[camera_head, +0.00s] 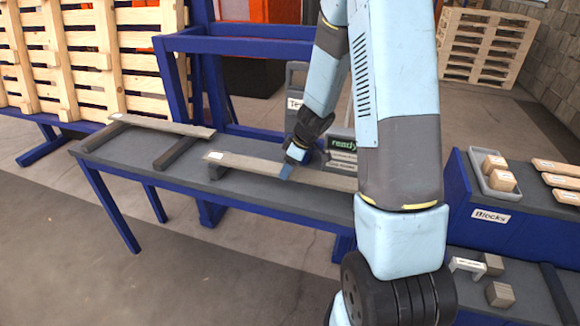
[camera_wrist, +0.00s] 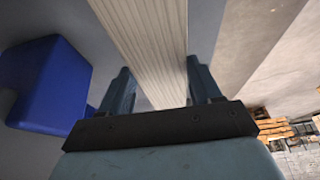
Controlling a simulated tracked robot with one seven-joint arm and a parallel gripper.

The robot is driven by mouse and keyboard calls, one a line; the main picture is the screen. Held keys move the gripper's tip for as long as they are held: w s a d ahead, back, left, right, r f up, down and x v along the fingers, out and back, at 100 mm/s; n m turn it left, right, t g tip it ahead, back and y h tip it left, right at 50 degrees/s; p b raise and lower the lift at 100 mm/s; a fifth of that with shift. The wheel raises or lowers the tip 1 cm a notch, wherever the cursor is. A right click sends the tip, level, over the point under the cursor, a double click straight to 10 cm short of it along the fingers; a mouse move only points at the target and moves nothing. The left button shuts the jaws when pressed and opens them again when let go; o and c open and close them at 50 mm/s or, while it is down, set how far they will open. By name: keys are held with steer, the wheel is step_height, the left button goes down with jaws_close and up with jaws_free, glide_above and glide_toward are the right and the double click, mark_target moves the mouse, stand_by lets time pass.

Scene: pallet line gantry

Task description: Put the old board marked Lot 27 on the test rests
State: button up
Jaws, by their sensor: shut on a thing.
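A long grey-brown board (camera_head: 245,164) with a small white label at its left end lies level over the grey bench top. The label is too small to read. My gripper (camera_head: 287,171) is shut on this board near its visible right part. In the wrist view the board (camera_wrist: 147,40) runs between the two fingers (camera_wrist: 160,90). A dark block (camera_head: 216,172) is under its left end; I cannot tell whether they touch. A second labelled board (camera_head: 165,125) lies across two dark bars (camera_head: 178,152) further left. My arm hides the held board's right end.
The grey bench (camera_head: 130,158) stands on blue legs, with a blue frame (camera_head: 230,46) behind it. A dark display reading "ready" (camera_head: 342,143) stands close behind my gripper. At right, a blue unit labelled "Blocks" (camera_head: 470,190) carries a grey tray with wooden blocks and several strips.

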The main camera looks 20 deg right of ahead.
steer(key=o, duration=1.2)
steer(key=shift+o, duration=0.2)
steer(key=v, duration=1.2)
steer(key=s+a+r+m+t+h, duration=0.1)
steer(key=s+a+r+m, duration=0.1)
steer(key=s+r, duration=0.45)
steer(key=s+a+r+m, duration=0.2)
steer(key=s+r+m, duration=0.1)
steer(key=s+r, duration=0.3)
steer(key=s+r+m+t+h, duration=0.2)
steer(key=s+r+m, duration=0.3)
steer(key=s, duration=0.8)
step_height(320, 180, up, 3)
steer(key=shift+d+f+m+h, duration=0.2)
steer(key=shift+d+m+h, duration=0.1)
steer(key=shift+d+m, duration=0.1)
steer(key=shift+c, duration=0.5)
